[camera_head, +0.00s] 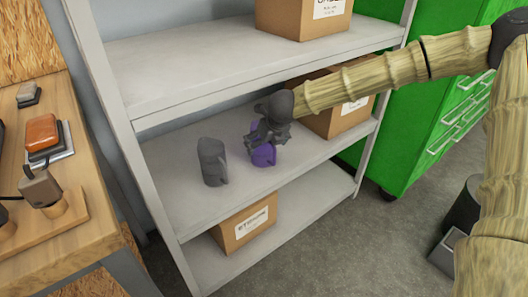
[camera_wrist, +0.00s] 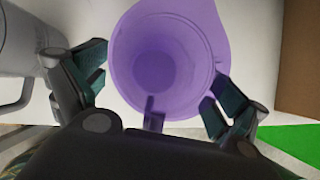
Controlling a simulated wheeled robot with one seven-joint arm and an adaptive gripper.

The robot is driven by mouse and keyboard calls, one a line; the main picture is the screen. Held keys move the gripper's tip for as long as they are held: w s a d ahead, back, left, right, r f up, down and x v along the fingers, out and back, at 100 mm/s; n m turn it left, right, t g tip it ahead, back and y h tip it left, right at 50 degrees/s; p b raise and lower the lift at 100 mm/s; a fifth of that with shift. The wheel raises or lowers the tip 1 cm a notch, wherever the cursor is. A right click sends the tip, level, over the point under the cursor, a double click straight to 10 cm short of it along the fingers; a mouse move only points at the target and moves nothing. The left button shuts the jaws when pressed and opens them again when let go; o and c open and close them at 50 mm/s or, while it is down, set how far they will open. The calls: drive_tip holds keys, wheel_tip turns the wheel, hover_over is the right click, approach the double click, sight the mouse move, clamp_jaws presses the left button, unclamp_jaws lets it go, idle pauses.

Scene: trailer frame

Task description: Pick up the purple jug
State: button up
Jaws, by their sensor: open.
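The purple jug (camera_head: 264,156) stands upright on the middle shelf (camera_head: 185,213) in the head view, partly hidden behind my gripper (camera_head: 268,130). In the wrist view I look down into the open mouth of the purple jug (camera_wrist: 165,60). Its handle points toward the bottom of the picture. My gripper (camera_wrist: 158,97) is open, with one finger at the left side of the jug and one at the right. The fingers are close to the jug's wall; I cannot tell whether they touch it. The jug rests on the shelf.
A grey jug (camera_head: 212,163) stands left of the purple one, close to my left finger in the wrist view. A cardboard box (camera_head: 330,122) stands to the right. The upper shelf (camera_head: 190,75) lies above. Green drawers (camera_head: 435,110) stand right of the rack.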

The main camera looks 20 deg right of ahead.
drive_tip(key=shift+x, duration=0.9)
drive_tip(key=shift+s+r, duration=0.1)
drive_tip(key=c, duration=1.1)
